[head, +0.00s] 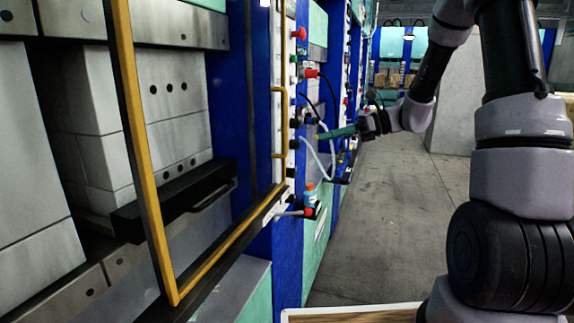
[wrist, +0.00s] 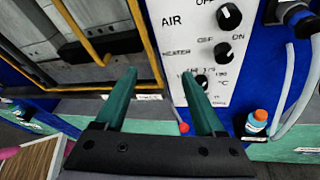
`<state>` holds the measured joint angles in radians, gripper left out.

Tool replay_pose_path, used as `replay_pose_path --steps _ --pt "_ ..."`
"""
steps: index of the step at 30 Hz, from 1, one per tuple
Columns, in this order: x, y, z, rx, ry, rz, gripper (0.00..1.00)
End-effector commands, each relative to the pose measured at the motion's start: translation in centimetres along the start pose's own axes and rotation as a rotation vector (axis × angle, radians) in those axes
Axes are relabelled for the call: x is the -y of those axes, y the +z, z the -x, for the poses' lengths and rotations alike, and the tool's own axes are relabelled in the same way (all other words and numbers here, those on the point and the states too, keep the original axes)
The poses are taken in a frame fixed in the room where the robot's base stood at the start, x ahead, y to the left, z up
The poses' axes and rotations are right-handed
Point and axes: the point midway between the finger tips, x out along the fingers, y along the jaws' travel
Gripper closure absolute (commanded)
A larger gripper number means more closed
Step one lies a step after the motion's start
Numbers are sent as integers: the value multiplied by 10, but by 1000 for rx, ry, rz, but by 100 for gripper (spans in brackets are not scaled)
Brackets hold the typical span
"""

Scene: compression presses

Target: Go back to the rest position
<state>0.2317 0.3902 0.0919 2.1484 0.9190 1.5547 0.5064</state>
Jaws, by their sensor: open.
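My gripper (wrist: 160,86) is open and empty in the wrist view, its two green fingers apart. Behind the fingers is a white control panel (wrist: 205,50) with black knobs and the labels AIR, HEATER, OFF and ON. The fingertips show in front of the panel's lower part; I cannot tell whether they touch it. In the head view my gripper (head: 330,133) is at the end of my outstretched arm, pointing left toward the blue press front (head: 259,100).
A yellow-framed press guard (head: 140,150) stands at the left. An orange-capped bottle (head: 310,195) sits on the press side and also shows in the wrist view (wrist: 257,122). Hoses (head: 331,155) hang close to my gripper. The grey floor (head: 385,215) between press and arm is clear.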

Motion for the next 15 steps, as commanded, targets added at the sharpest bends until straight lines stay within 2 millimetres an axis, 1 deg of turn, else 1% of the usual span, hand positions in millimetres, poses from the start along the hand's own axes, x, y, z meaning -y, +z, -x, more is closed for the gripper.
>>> replay_pose_path --steps 1,3,5,6,9,11,15 --pt "-23 6 4 -71 5 110 29" --pt "-49 6 9 -171 14 255 29" --pt "-70 5 16 -256 20 381 29" --pt "-83 4 21 -311 24 466 29" --pt "-113 1 36 -449 34 677 29" --pt "-129 -2 47 -530 40 801 29" --pt "-161 -7 75 -723 48 1092 29"
